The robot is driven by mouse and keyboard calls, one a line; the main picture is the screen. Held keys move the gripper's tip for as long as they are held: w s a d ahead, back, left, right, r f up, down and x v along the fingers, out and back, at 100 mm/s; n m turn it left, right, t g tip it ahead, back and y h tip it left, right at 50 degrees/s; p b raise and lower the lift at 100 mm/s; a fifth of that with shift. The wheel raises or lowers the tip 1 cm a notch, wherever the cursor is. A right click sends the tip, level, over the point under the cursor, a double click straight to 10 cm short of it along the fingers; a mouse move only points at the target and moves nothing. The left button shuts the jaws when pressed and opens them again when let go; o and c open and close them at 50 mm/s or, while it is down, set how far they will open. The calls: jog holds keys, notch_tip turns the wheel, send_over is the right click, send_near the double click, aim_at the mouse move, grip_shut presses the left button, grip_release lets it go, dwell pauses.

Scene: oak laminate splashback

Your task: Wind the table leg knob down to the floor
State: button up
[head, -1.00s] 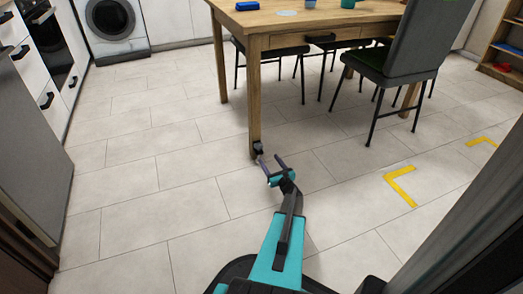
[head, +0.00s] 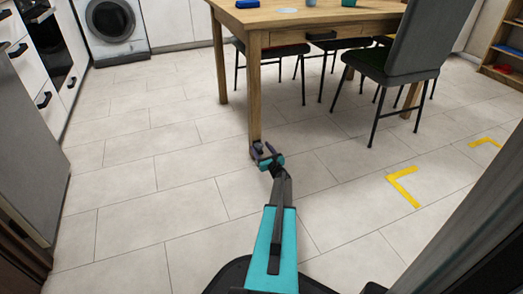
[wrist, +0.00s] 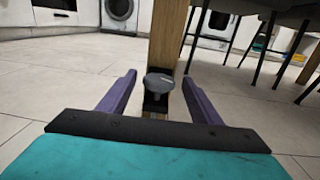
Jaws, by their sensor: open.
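The wooden table (head: 330,17) stands ahead, and its near leg (head: 254,95) comes down to the tiled floor. A dark grey knob (wrist: 159,84) sits on a black bracket (wrist: 156,103) low on that leg, in the middle of the wrist view. My gripper (head: 266,151) is low at the foot of the leg. Its two purple fingers are apart, one on each side of the knob, with a visible gap on both sides in the wrist view. In the head view the fingers partly cover the knob. Whether the leg's foot touches the floor cannot be told.
A grey chair (head: 413,60) stands right of the leg, with more chairs under the table. Yellow floor marks (head: 402,186) lie to the right. A washing machine (head: 115,30) and cabinets line the back and left. The floor left of the leg is clear.

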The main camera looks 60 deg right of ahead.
jog(key=shift+c, duration=0.6)
jog(key=c, duration=1)
jog(key=shift+o, duration=0.2)
jog(key=shift+w+a+r+m+g+h+b, duration=0.1)
jog(key=shift+w+r+m+g+h+b, duration=0.05)
jog(key=shift+m+g+h+b, duration=0.9)
jog(key=shift+m+g+h, duration=0.55)
jog(key=shift+g+h, duration=0.1)
jog(key=shift+h, duration=0.2)
jog(key=o, duration=1.1)
jog(key=shift+a, duration=0.1)
